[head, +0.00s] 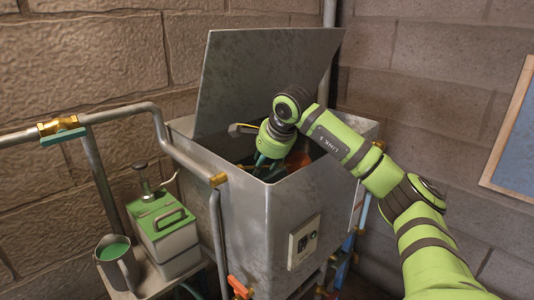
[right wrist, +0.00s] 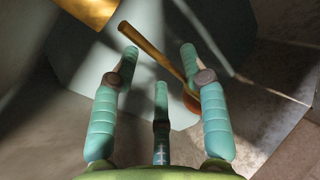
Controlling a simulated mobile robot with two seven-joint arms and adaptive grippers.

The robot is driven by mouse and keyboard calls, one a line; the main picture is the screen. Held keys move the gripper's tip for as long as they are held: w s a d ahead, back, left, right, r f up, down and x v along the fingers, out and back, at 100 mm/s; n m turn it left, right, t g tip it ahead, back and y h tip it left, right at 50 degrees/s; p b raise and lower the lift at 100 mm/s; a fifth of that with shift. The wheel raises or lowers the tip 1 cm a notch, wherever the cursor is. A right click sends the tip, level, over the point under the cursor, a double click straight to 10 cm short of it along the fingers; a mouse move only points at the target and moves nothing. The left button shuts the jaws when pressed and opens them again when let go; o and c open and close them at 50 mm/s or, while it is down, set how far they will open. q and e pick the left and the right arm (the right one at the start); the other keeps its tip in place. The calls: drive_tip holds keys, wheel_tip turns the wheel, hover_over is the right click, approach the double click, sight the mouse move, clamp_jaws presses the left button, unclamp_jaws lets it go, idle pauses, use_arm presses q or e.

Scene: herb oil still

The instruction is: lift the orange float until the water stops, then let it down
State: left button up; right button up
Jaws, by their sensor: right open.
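The orange float (head: 297,160) shows partly inside the open metal tank (head: 240,200), beside my right gripper (head: 267,158). In the right wrist view an orange-brown rounded piece, probably the float (right wrist: 191,102), sits at the end of a thin brass rod (right wrist: 150,50), partly behind the right-hand finger. My right gripper (right wrist: 159,58) is open, its teal fingers spread and pointing down into the tank. The rod passes beyond and between the fingertips; I cannot tell whether they touch it. Whether water runs is not visible. My left gripper is out of view.
The tank's raised lid (head: 265,80) stands behind my right arm. The tank rim surrounds the gripper closely. A pipe with a brass valve (head: 60,126) runs at left. A green-topped can (head: 162,225) and a metal jug (head: 116,262) stand on a small stand.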

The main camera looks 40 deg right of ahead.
drive_tip(key=shift+p+x, duration=0.3)
drive_tip(key=shift+x, duration=0.8)
drive_tip(key=shift+f, duration=0.2)
drive_tip(key=shift+w, duration=0.15)
drive_tip(key=shift+f, duration=0.1)
clamp_jaws()
